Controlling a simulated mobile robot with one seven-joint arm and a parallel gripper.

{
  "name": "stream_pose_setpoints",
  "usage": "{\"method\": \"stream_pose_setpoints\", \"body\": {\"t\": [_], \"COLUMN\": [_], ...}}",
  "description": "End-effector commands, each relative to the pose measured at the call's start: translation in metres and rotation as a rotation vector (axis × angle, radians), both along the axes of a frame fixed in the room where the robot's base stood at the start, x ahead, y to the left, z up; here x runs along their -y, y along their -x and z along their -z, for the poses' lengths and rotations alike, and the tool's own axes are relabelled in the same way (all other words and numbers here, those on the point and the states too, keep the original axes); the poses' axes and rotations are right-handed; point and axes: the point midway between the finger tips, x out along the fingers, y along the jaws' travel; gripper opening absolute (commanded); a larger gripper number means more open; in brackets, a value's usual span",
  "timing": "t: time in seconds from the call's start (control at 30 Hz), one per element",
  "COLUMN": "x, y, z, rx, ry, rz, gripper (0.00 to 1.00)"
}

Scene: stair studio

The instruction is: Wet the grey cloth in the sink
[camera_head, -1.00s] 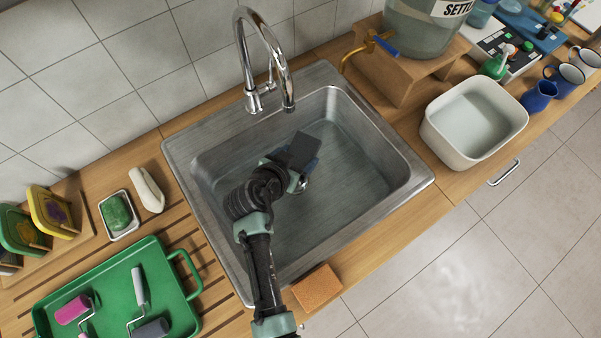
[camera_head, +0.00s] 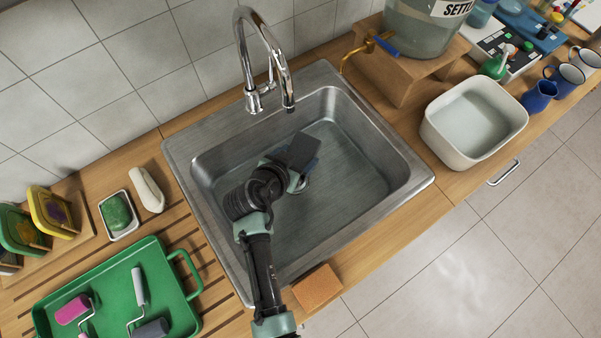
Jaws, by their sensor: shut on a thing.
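The steel sink (camera_head: 399,190) is in the middle of the head view, and its basin floor looks greyish and smooth, perhaps with shallow water. My gripper (camera_head: 303,157) is low inside the basin, close to the drain, and its dark flat body hides the fingertips. It is shut on the grey cloth (camera_head: 313,167), of which only a small blue-grey edge shows beside and below the dark body. Whether the cloth touches the basin floor or is wet I cannot tell. The chrome tap (camera_head: 245,50) stands behind the basin; no stream shows from its spout.
An orange-brown sponge (camera_head: 317,287) lies at the sink's front edge. A green tray (camera_head: 110,290) with rollers and a soap dish (camera_head: 118,214) are on the left. A white basin (camera_head: 474,122) and a large water container (camera_head: 420,30) stand on the right.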

Motion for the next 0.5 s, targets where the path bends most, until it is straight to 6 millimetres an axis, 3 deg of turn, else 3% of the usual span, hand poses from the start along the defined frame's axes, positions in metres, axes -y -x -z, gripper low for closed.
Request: {"method": "stream_pose_setpoints", "body": {"t": [0.17,0.5], "x": [0.0,0.0], "y": [0.0,0.0], "z": [-0.004,-0.037], "rx": [0.001,0.001], "ry": [0.0,-0.001], "rz": [0.0,0.001], "gripper": [0.35,0.35]}}
